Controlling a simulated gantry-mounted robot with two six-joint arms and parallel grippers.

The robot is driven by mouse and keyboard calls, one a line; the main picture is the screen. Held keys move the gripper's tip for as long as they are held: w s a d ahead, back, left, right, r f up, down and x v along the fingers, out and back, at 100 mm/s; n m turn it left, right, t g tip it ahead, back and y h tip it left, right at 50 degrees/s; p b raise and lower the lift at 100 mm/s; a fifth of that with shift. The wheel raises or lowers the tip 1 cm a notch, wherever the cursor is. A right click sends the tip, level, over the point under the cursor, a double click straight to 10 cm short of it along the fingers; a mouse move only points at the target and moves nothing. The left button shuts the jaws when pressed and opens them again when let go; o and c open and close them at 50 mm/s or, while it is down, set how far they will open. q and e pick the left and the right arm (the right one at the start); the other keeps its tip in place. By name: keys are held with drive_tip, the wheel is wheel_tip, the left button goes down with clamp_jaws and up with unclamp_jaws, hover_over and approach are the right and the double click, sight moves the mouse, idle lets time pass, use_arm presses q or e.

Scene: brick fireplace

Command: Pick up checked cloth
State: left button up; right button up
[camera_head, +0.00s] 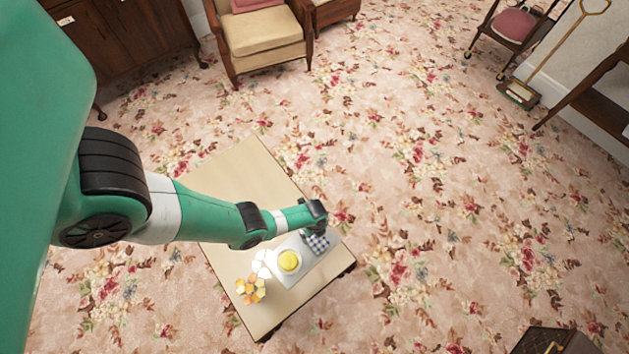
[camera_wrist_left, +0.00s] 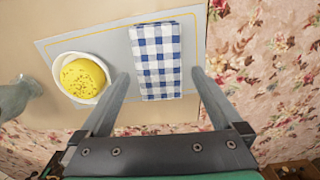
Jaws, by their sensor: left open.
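The checked cloth (camera_wrist_left: 157,62), blue and white and folded into a rectangle, lies on a pale grey placemat (camera_wrist_left: 112,42) on the low table. In the head view the cloth (camera_head: 318,243) shows just below the end of my left arm, partly covered by it. My left gripper (camera_wrist_left: 160,75) is open above the cloth. In the left wrist view one finger is on each side of the cloth's lower part, and the jaws look empty. I cannot tell the exact height above it. My right gripper is in neither view.
A white bowl with yellow food (camera_head: 289,260) stands on the placemat left of the cloth. Yellow-orange flowers (camera_head: 250,290) stand near the front-left table edge. The low wooden table (camera_head: 236,172) is bare at the back. An armchair (camera_head: 262,32) stands farther away.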

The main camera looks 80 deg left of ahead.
sight(314, 237)
use_arm(q)
drive_tip(key=f+b, duration=0.5)
drive_tip(key=shift+s+d+f, duration=0.1)
drive_tip(key=shift+d+f, duration=0.05)
drive_tip(key=shift+d, duration=0.05)
drive_tip(key=shift+r, duration=0.2)
drive_tip(key=c, duration=1.1)
